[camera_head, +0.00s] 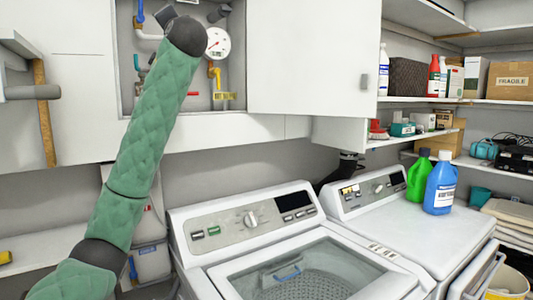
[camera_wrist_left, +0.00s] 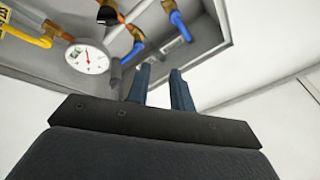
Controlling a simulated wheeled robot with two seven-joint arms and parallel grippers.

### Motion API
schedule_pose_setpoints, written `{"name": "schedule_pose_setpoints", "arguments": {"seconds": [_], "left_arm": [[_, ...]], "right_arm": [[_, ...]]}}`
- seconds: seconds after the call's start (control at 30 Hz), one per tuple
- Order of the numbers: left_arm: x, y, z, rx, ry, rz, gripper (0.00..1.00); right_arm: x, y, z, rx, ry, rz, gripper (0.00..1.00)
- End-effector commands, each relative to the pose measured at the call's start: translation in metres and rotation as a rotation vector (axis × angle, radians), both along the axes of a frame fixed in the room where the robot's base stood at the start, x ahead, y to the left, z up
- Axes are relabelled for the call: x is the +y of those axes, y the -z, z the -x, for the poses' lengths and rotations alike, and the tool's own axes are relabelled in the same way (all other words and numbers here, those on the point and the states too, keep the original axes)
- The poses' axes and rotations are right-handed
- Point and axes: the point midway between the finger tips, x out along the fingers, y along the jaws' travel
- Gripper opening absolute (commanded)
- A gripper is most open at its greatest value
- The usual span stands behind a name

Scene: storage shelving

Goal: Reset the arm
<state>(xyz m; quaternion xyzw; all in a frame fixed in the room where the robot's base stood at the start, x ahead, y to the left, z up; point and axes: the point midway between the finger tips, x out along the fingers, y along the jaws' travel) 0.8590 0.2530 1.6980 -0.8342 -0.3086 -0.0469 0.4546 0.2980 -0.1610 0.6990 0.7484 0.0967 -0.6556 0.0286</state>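My left arm (camera_head: 150,130), in green padding with dark joints, rises from the lower left of the head view to an open wall cabinet (camera_head: 240,60). Its dark upper end is in front of the cabinet, beside a round white gauge (camera_head: 217,42). My left gripper (camera_wrist_left: 161,78) shows two dark blue fingers in the left wrist view. They stand apart with nothing held between them. Beyond them are the cabinet, the gauge (camera_wrist_left: 88,59) and blue-handled pipes (camera_wrist_left: 180,25). In the head view the fingers cannot be made out. My right gripper is in neither view.
A washing machine (camera_head: 190,255) and a white machine (camera_head: 410,235) beside it stand below. A green bottle (camera_head: 418,178) and a blue bottle (camera_head: 440,188) are on the right one. Shelves with boxes (camera_head: 510,80) line the right wall. A cabinet door (camera_head: 315,60) is beside the opening.

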Motion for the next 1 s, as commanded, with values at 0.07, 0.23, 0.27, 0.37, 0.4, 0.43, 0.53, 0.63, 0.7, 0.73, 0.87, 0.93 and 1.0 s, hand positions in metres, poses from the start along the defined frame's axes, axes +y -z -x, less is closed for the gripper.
{"name": "schedule_pose_setpoints", "arguments": {"seconds": [0.07,0.23,0.27,0.37,0.4,0.43,0.53,0.63,0.7,0.73,0.87,0.93,1.0], "left_arm": [[-0.007,-0.002,0.022,-0.030,0.068,0.087,0.22],[-0.025,0.020,0.054,-0.047,0.211,0.261,0.22],[-0.028,0.028,0.055,-0.039,0.229,0.283,0.22],[-0.035,0.053,0.059,-0.019,0.278,0.346,0.22],[-0.037,0.063,0.061,-0.009,0.293,0.366,0.22],[-0.039,0.072,0.061,0.000,0.305,0.383,0.22],[-0.045,0.103,0.063,0.032,0.341,0.434,0.22],[-0.051,0.141,0.064,0.076,0.375,0.489,0.22],[-0.056,0.170,0.065,0.111,0.396,0.527,0.22],[-0.058,0.184,0.065,0.128,0.406,0.544,0.22],[-0.066,0.241,0.069,0.199,0.435,0.608,0.22],[-0.068,0.270,0.072,0.237,0.446,0.637,0.22],[-0.071,0.300,0.076,0.275,0.456,0.666,0.22]], "right_arm": [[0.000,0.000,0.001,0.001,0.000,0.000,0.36],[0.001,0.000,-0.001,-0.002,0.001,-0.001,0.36],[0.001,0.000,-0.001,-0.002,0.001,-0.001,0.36],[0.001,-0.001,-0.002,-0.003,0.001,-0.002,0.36],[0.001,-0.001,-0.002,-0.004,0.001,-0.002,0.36],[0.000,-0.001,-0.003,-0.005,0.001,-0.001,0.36],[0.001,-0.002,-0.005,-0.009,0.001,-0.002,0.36],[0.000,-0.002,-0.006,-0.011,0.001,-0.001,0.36],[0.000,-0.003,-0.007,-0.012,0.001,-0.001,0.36],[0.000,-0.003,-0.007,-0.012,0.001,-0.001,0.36],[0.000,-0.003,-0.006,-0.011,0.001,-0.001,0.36],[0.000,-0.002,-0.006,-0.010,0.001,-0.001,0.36],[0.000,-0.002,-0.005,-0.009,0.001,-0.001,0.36]]}}
